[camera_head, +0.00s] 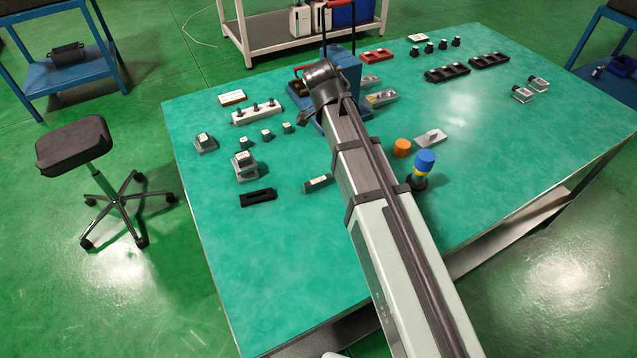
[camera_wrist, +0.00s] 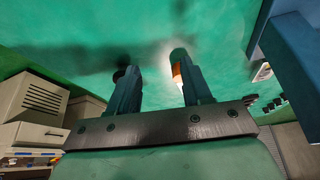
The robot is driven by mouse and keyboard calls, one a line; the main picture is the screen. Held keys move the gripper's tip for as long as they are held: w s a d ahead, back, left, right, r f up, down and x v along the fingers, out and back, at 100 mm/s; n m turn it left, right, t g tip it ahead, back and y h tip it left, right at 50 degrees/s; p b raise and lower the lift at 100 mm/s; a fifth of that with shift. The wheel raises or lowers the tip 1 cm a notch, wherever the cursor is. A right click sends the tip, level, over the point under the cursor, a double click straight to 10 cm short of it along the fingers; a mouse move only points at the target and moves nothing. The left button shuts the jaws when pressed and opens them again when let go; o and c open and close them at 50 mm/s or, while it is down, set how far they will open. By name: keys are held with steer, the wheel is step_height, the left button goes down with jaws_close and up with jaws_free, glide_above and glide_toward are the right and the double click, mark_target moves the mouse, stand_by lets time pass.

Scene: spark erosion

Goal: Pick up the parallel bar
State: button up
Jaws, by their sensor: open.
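A short grey bar (camera_head: 318,182), which looks like the parallel bar, lies on the green table just left of my arm. I cannot be sure of its identity at this size. My gripper is at the far end of my arm, above the table beside the blue machine; its fingers are mostly hidden in the head view. In the wrist view my gripper (camera_wrist: 153,68) shows two fingers spread apart over green table surface, with nothing held between them. A small orange and white thing (camera_wrist: 177,75) shows by the right finger, partly hidden.
The blue machine (camera_head: 345,68) stands by my gripper. A black tray (camera_head: 258,197), small blocks on holders (camera_head: 245,167) and a white rack (camera_head: 257,113) lie left. The front left table is clear.

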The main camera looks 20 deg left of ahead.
steer(key=s+a+r+n, duration=0.1)
steer(key=s+a+n, duration=0.1)
steer(key=s+a, duration=0.8)
glide_above(317, 181)
steer(key=a, duration=0.2)
steer(key=shift+y, duration=0.4)
steer(key=f, duration=0.7)
steer(key=shift+s+d+f, duration=0.15)
steer(key=shift+s+f, duration=0.05)
steer(key=shift+f, duration=0.05)
steer(key=shift+s+x, duration=0.2)
steer(key=shift+x, duration=1.1)
steer(key=shift+s+x, duration=0.25)
steer(key=shift+x, duration=1.1)
steer(key=shift+f, duration=0.35)
steer(key=shift+c, duration=0.5)
jaws_close()
